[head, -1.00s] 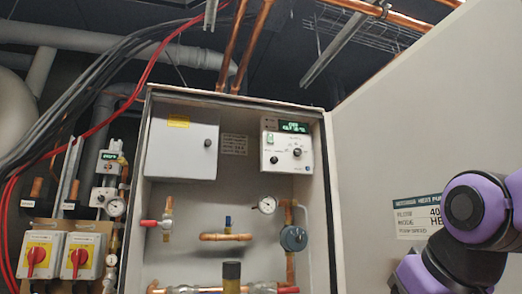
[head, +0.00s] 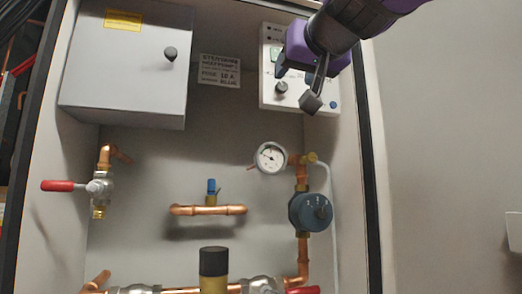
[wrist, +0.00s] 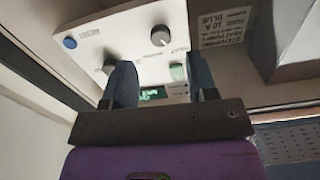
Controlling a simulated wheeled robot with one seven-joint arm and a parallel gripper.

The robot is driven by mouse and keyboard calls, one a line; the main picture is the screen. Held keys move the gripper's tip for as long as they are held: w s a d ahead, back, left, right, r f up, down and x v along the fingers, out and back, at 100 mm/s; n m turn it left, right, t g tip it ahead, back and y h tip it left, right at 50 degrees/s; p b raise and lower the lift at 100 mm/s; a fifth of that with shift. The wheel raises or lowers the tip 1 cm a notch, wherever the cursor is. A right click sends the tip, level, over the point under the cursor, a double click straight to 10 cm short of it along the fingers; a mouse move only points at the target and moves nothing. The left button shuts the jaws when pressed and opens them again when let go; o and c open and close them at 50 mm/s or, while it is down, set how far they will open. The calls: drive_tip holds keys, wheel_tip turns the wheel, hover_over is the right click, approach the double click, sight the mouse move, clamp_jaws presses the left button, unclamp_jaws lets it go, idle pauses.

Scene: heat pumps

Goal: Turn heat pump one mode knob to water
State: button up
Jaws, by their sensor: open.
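The control panel (head: 270,50) is a white box at the upper right inside the cabinet. One dark knob (head: 281,88) shows at its lower left; it also shows in the wrist view (wrist: 160,37). A second knob (wrist: 109,67) is beside and partly behind the left finger in the wrist view, and my gripper hides it in the head view. I cannot read which is the mode knob. My gripper (wrist: 162,86) is open and empty in front of the panel, its fingers on either side of the green display (wrist: 152,94). Contact is not clear.
A pressure gauge (head: 271,157) and copper pipes (head: 208,210) are below. The open cabinet door (head: 440,150) stands to the right.

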sight(283, 86)
drive_tip(key=shift+x, duration=2.75)
drive_tip(key=c, duration=0.9)
drive_tip(key=shift+c, duration=0.2)
drive_tip(key=shift+m, duration=0.3)
drive_tip(key=m, duration=0.5)
drive_tip(key=shift+m, duration=0.3)
drive_tip(key=m, duration=0.5)
drive_tip(key=shift+m, duration=0.3)
